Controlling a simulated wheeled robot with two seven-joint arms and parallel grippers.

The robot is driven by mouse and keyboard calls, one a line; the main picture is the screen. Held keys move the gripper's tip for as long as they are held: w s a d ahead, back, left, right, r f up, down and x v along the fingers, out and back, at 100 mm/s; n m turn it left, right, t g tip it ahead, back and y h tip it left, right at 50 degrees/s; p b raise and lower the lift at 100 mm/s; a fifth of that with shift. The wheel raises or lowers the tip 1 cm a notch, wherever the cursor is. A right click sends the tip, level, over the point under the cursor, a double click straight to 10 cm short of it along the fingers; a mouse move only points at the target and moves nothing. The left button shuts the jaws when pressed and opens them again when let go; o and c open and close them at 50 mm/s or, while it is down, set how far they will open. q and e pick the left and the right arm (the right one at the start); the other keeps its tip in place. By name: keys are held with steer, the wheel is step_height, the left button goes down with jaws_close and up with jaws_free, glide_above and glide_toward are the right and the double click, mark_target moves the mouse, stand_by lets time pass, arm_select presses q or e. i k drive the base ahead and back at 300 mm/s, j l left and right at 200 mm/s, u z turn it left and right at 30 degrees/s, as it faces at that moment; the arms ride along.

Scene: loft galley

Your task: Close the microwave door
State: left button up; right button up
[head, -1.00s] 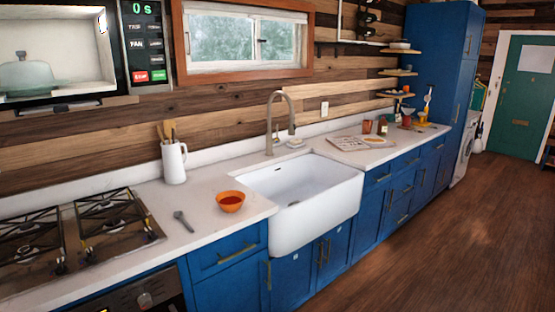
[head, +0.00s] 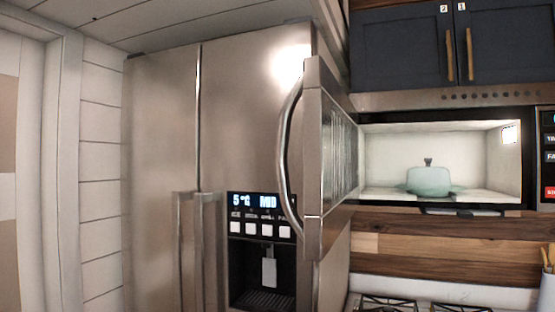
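The microwave (head: 440,208) is mounted under the dark blue upper cabinets, right of centre in the head view. Its door (head: 313,160) stands wide open, swung out to the left in front of the fridge. The door's curved metal handle (head: 285,155) faces left. The lit cavity is in full view and holds a pale green lidded dish (head: 429,179). Neither of my grippers shows in the head view.
A steel fridge (head: 165,140) with a water dispenser (head: 262,250) stands left of the microwave, behind the open door. Stove burners (head: 385,304) are below the microwave. Upper cabinets (head: 400,50) are above. A white panelled wall (head: 100,180) is at the left.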

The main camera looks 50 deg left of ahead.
mark_target(332, 151)
steer(key=k+j+u, duration=0.25)
steer(key=j, duration=0.55)
steer(key=j+u, duration=0.3)
steer(key=j, duration=0.5)
